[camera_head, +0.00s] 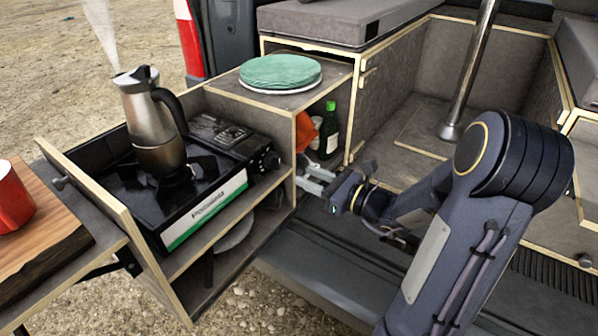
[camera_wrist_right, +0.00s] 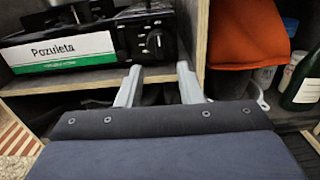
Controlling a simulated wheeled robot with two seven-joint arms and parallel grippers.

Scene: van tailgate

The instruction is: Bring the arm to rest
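My right arm comes in from the lower right of the head view. Its gripper (camera_head: 316,179) is in front of the cabinet, just right of the pulled-out stove drawer. My left gripper is not in view.
A steaming kettle (camera_head: 153,125) stands on the gas stove (camera_head: 205,190) in the drawer. A red mug (camera_head: 12,197) sits on a wooden board at left. A green bottle (camera_head: 329,132) and an orange cloth (camera_wrist_right: 248,38) are in the open cabinet. The van floor behind my arm is clear.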

